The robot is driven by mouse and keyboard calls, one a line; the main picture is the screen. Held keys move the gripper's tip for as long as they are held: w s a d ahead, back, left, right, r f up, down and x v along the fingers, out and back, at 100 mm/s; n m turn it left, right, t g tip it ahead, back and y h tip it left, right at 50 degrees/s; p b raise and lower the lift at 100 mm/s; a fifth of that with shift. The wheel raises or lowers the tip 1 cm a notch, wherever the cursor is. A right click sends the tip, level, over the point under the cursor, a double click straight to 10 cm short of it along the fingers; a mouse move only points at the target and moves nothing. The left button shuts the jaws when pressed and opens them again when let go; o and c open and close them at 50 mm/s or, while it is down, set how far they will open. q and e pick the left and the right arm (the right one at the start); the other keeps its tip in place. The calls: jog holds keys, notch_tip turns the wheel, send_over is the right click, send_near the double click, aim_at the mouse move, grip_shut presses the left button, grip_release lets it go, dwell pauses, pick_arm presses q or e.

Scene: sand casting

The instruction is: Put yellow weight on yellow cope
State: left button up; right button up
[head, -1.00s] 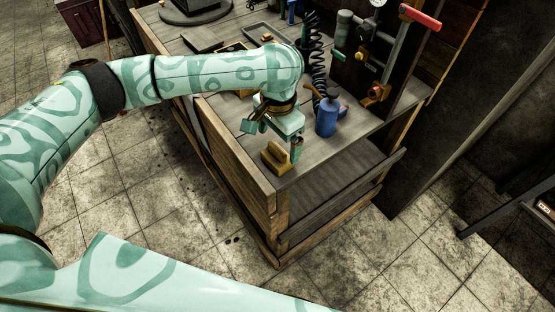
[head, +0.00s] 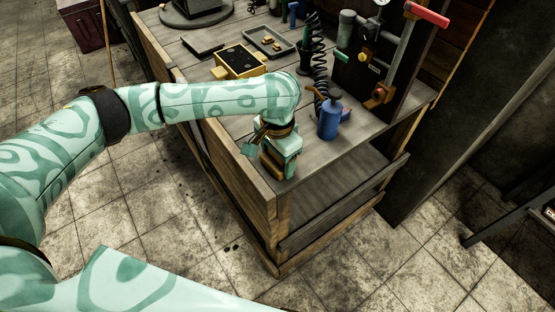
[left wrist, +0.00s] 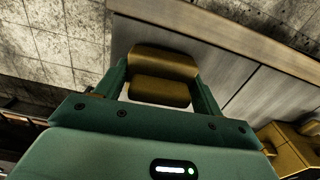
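The yellow weight (head: 267,167) stands near the front corner of the wooden bench, partly hidden by my left gripper. My left gripper (head: 275,168) is low over it, pointing down, with its fingers spread on either side. In the left wrist view the weight (left wrist: 160,80) lies between the two green fingers (left wrist: 162,88); whether they touch it is unclear. The yellow cope (head: 240,62), a yellow box with a dark top, sits farther back on the bench. My right gripper is not in view.
A blue can (head: 328,120) stands close to the right of my left gripper. A grey tray (head: 286,47) with small yellow pieces lies behind the cope. A dark upright panel with a gauge and red-handled lever (head: 425,15) stands at the right.

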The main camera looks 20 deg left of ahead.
pick_arm(q)
jog(key=c, duration=0.3)
jog(key=shift+w+r, duration=0.1)
jog(key=shift+r, duration=0.1)
jog(key=shift+r, duration=0.25)
notch_tip(320, 180, up, 3)
jog(key=shift+d+r+p, duration=0.15)
jog(key=shift+r+p, duration=0.05)
jog(key=shift+p, duration=1)
jog(key=s+d+r+p, duration=0.3)
jog(key=s+d+r, duration=0.1)
jog(key=s+r, duration=0.15)
jog(key=s+d+r+p, duration=0.3)
jog(key=s+d+r, duration=0.1)
jog(key=s, duration=0.3)
jog(key=w+a+n+b, duration=0.1)
jog(key=a+n+b, duration=0.1)
jog(key=a, duration=0.3)
jog(key=w+a+n+b, duration=0.1)
jog(key=a+n+b, duration=0.1)
jog(key=a, duration=0.3)
jog(key=a+f+n+b, duration=0.1)
jog(key=a+n+b, duration=0.1)
jog(key=a, duration=0.4)
jog(key=shift+w+n+b, duration=0.4)
jog(key=shift+b, duration=0.2)
